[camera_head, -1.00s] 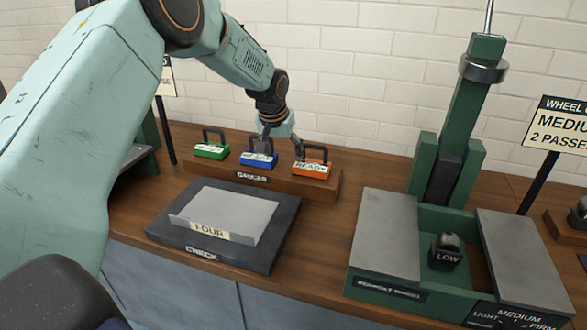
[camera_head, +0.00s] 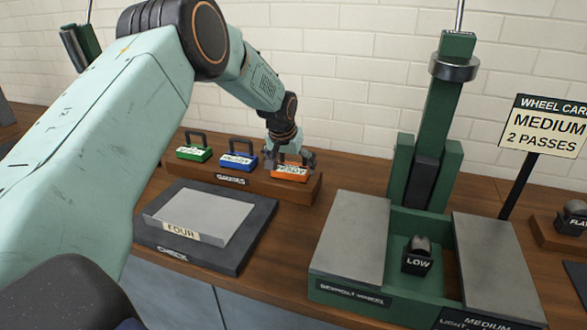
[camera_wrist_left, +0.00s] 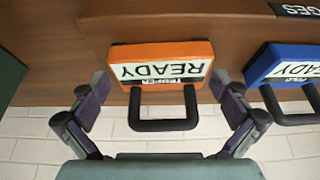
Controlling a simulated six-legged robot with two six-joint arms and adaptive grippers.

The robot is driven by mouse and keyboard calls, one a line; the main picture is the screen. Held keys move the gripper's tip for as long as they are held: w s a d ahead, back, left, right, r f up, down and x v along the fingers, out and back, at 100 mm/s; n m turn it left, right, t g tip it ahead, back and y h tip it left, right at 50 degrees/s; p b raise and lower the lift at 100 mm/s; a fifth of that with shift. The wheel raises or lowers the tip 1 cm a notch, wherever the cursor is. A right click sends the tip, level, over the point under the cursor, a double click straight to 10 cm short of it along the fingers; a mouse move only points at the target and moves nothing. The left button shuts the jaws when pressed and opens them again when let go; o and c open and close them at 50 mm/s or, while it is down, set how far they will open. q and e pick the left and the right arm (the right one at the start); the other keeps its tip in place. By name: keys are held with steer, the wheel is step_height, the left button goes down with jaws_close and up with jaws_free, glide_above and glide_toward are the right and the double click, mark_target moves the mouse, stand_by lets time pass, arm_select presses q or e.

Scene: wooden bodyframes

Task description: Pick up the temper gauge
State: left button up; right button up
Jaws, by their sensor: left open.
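The temper gauge is the orange block (camera_head: 291,171) with a dark handle, at the right end of the wooden gauge rack. In the left wrist view it is the orange block (camera_wrist_left: 160,55) labelled "TEMPER READY", its dark U-shaped handle (camera_wrist_left: 163,125) facing my gripper. My left gripper (camera_head: 291,160) is open at the orange gauge, and its arm hides part of the handle in the head view. In the wrist view its two fingers (camera_wrist_left: 163,110) stand on either side of the handle, with gaps to it. My right gripper is not in view.
A blue gauge (camera_head: 238,161) and a green gauge (camera_head: 194,153) stand left on the same rack (camera_head: 262,186). In front lies a dark check plate (camera_head: 165,254) with a grey "FOUR" plate (camera_head: 205,213). A green machine (camera_head: 345,265) stands right.

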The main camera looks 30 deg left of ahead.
arm_select(q)
steer(key=shift+w+a+f, duration=0.1)
steer(key=shift+a+f, duration=0.2)
steer(key=shift+a, duration=0.2)
steer(key=shift+c, duration=1.1)
steer(key=shift+f, duration=0.1)
steer(key=shift+c, duration=0.8)
steer(key=shift+d+r, duration=0.25)
steer(key=shift+d, duration=0.1)
steer(key=c, duration=0.4)
steer(key=shift+c, duration=1)
steer(key=shift+w+a, duration=0.15)
steer(key=shift+a, duration=0.1)
